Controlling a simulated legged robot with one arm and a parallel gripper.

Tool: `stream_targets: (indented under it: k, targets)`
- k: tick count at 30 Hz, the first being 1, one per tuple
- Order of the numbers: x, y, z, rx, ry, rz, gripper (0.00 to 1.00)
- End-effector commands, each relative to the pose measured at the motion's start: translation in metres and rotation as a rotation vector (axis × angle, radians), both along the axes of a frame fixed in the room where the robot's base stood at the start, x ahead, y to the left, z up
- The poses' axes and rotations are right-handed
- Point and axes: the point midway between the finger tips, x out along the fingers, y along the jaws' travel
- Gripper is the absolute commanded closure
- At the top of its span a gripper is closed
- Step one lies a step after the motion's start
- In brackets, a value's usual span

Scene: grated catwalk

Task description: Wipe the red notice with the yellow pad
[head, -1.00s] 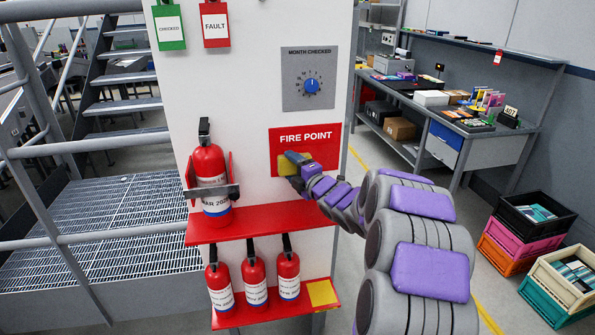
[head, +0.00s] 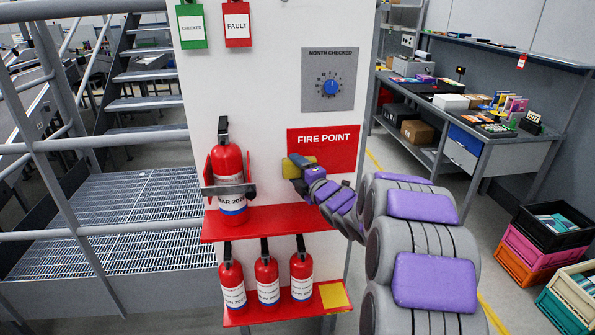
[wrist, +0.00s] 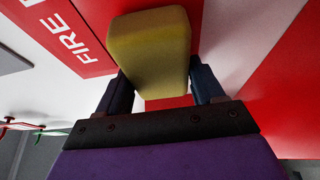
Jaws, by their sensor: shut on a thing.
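The red notice (head: 335,141) reading "FIRE POINT" is on the white panel, below the dial plate. My gripper (head: 301,172) is at its lower left part and is shut on the yellow pad (head: 297,164). In the wrist view the pad (wrist: 150,45) sits between the two dark fingers (wrist: 163,90), with the notice (wrist: 72,32) beside and behind it. I cannot tell for certain whether the pad touches the notice. My gripper hides part of the notice's lower left area.
A fire extinguisher (head: 229,175) stands in a bracket on the upper red shelf (head: 262,221), left of my gripper. Three smaller ones stand on the lower shelf, beside a yellow square (head: 333,296). A grey dial plate (head: 329,79) is above. Stacked crates (head: 540,240) are at right.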

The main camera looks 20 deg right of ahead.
Motion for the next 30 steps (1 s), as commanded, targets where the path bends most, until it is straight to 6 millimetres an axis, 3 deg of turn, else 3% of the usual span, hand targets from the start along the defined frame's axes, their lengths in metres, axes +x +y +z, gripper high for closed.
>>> stream_targets:
  k: [18, 30]
  targets:
    - [-0.051, 0.014, 0.0, 0.0, 0.0, -0.001, 0.61]
    - [-0.055, 0.015, 0.0, -0.001, 0.0, -0.001, 0.61]
